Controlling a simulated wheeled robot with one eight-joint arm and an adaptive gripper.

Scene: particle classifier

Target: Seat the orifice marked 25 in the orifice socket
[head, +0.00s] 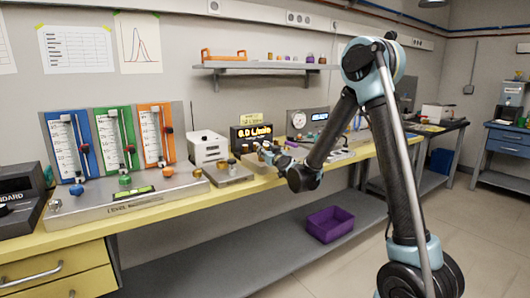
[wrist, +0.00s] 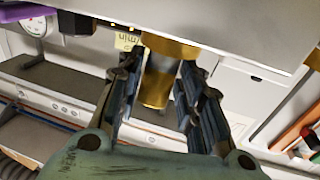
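In the wrist view a brass cylinder (wrist: 156,85) with a wider brass collar (wrist: 170,48) stands out from a grey face at the top of the picture. My gripper (wrist: 163,68) has one finger on each side of it, apart. I cannot tell whether both fingertips touch it. A small pale tag (wrist: 126,40) shows beside the collar; no 25 is readable. In the head view my gripper (head: 272,154) is over the bench by several small brass and dark parts. I cannot tell which is the orifice marked 25 or its socket.
A lit flow display (head: 251,132) and a white box (head: 208,147) stand behind a low grey block (head: 227,173) on the yellow bench (head: 200,200). A flowmeter panel (head: 110,140) is on the left. A shelf (head: 265,66) hangs above. A purple bin (head: 330,222) is below.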

